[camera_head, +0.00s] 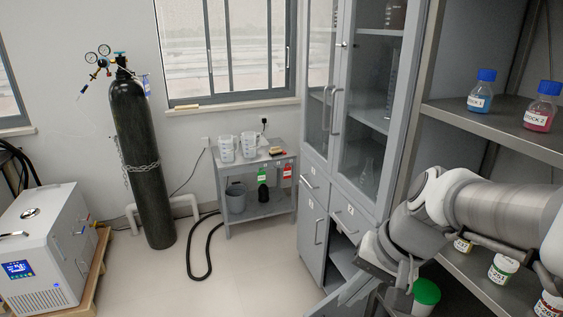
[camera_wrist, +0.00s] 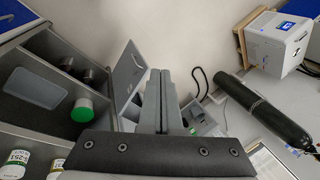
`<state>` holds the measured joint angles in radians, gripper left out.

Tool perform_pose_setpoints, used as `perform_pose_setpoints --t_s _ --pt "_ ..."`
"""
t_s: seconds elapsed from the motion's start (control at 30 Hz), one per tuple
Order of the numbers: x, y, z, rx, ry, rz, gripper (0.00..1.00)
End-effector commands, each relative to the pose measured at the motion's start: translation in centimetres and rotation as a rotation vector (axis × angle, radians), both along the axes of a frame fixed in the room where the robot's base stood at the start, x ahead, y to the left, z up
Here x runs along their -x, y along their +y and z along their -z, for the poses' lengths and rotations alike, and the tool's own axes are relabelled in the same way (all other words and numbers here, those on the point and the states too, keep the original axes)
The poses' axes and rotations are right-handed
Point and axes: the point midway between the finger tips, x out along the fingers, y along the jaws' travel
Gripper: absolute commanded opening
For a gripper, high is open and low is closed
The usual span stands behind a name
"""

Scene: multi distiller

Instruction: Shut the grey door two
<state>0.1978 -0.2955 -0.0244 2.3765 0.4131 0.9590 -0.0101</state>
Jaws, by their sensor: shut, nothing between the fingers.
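The tall grey cabinet (camera_head: 340,130) stands right of the window, with glass doors above and drawers and solid doors below. Its lower left door (camera_head: 311,238) looks closed. The lower right door (camera_head: 345,297) stands swung out, showing a dark opening and a shelf; its lower part is cut off by the frame and partly hidden by my arm. In the wrist view a grey panel with a handle (camera_wrist: 128,78), probably a cabinet door, lies just left of my gripper (camera_wrist: 160,76). My gripper is shut and empty; I cannot tell whether it touches the panel.
An open shelf (camera_head: 510,125) at right holds blue-capped bottles and several jars close to my arm. A green-capped container (camera_head: 426,292) is near my wrist. A small grey table (camera_head: 258,212), a black gas cylinder (camera_head: 143,160) and a white machine (camera_head: 50,245) stand left. Floor between is mostly clear.

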Motion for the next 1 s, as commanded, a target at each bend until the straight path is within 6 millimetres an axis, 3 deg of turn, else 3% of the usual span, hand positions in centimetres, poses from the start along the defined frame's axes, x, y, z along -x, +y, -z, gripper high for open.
perform_pose_setpoints --t_s 0.47,0.77,1.0 --pt "-6.3 -2.4 11.9 -0.425 0.321 0.382 0.0" --pt "-9.7 -5.5 20.5 -0.711 0.461 0.659 0.0" --pt "-11.2 -8.6 28.6 -0.939 0.539 0.9 0.0"
